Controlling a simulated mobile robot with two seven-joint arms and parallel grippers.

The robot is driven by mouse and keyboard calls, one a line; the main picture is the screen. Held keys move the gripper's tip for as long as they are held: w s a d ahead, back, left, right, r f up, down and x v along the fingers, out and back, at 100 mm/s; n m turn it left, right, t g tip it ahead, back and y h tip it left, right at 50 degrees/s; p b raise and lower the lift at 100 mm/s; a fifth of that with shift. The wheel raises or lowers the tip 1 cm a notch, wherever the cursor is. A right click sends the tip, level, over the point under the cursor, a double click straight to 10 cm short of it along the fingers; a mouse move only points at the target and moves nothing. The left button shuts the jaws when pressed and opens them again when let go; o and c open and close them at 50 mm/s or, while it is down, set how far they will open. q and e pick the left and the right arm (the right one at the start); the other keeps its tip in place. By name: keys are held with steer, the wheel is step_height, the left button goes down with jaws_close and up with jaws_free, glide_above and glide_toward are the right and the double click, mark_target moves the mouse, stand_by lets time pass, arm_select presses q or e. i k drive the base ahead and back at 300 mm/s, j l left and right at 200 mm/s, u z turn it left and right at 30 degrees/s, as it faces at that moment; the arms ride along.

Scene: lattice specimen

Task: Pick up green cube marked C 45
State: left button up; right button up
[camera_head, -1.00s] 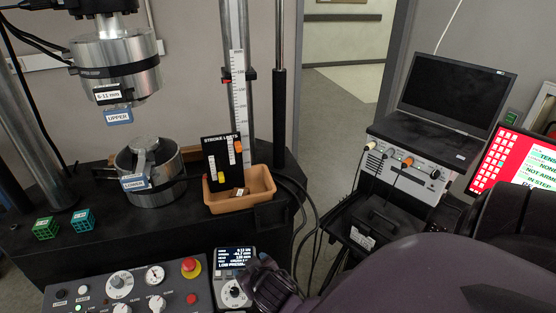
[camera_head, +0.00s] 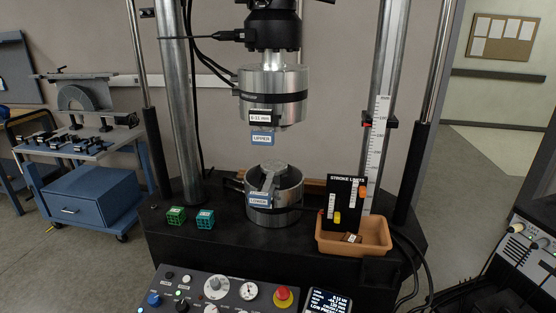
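A green lattice cube (camera_head: 176,215) sits on the black machine table, left of the lower platen. A teal lattice cube (camera_head: 205,219) sits just to its right, a small gap apart. Any marking on either cube is too small to read. Neither of my grippers is in view now.
The lower platen (camera_head: 273,196) stands right of the cubes, under the upper platen (camera_head: 272,92). A tan tray (camera_head: 375,237) and a black stroke-limits board (camera_head: 344,196) are further right. The control panel (camera_head: 225,290) is in front. A steel column (camera_head: 181,120) rises behind the cubes.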

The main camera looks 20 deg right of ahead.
mark_target(176, 214)
steer(key=i+j, duration=0.15)
steer(key=j, duration=0.25)
steer(key=i+j+z, duration=0.15)
steer(key=j, duration=0.2)
steer(key=i+j, duration=0.2)
steer(key=j, duration=0.2)
steer(key=i+j+z, duration=0.1)
steer(key=j, duration=0.3)
steer(key=i+j+z, duration=0.1)
steer(key=j, duration=0.3)
steer(key=i, duration=0.05)
